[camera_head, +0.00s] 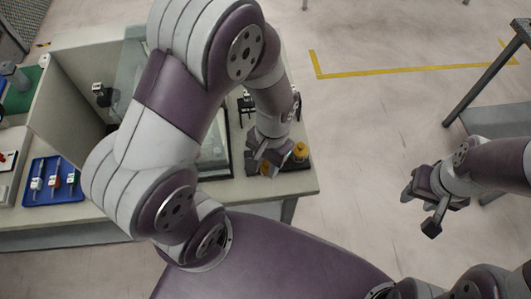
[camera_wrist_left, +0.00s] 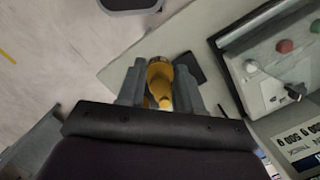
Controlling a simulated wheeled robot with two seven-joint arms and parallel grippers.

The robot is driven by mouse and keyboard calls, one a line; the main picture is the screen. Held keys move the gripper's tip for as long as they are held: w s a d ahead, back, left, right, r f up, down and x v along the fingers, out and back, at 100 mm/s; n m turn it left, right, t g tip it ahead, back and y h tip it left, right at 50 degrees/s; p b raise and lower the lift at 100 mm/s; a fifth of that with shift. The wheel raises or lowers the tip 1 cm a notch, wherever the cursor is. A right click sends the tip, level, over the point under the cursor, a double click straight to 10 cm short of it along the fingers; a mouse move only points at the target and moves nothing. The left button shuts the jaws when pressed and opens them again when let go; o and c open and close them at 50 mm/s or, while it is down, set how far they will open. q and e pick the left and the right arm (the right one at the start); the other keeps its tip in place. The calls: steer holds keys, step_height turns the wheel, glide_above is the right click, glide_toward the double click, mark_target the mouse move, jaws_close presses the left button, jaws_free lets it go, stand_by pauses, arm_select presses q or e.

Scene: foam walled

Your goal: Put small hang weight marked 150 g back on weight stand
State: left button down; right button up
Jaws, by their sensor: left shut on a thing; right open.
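My left gripper (camera_head: 268,156) is at the right end of the bench, its fingers pointing down. It is shut on a small yellow weight (camera_wrist_left: 160,82), which sits between the fingers in the left wrist view. In the head view, a yellow weight (camera_head: 300,150) shows just right of the fingers, above a dark flat stand (camera_head: 297,164). The dark stand (camera_wrist_left: 190,66) also shows just beyond the fingers in the wrist view. No 150 g marking is readable. Contact between held weight and stand cannot be told. My right gripper (camera_head: 420,209) is open and empty over the floor.
A balance-like device (camera_wrist_left: 262,85) with knobs stands beside the gripper. A blue tray (camera_head: 54,182) with several small items lies at the bench's left, near a grey partition (camera_head: 68,105). The bench's right edge is close to the left gripper. Open floor lies right.

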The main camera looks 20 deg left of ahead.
arm_select(q)
steer(key=w+a+f, duration=0.1)
steer(key=a, duration=0.1)
steer(key=w+a+f, duration=0.2)
steer(key=w+a+f+p, duration=0.1)
steer(key=w+a, duration=0.1)
steer(key=shift+a+f, duration=0.2)
steer(key=shift+f, duration=0.1)
step_height(320, 180, down, 4)
steer(key=shift+r+p, duration=0.15)
steer(key=shift+p, duration=0.15)
steer(key=shift+w+f, duration=0.1)
steer(key=shift+f, duration=0.15)
steer(key=shift+f, duration=0.1)
steer(key=c, duration=0.7)
jaws_free()
steer(key=shift+c, duration=0.2)
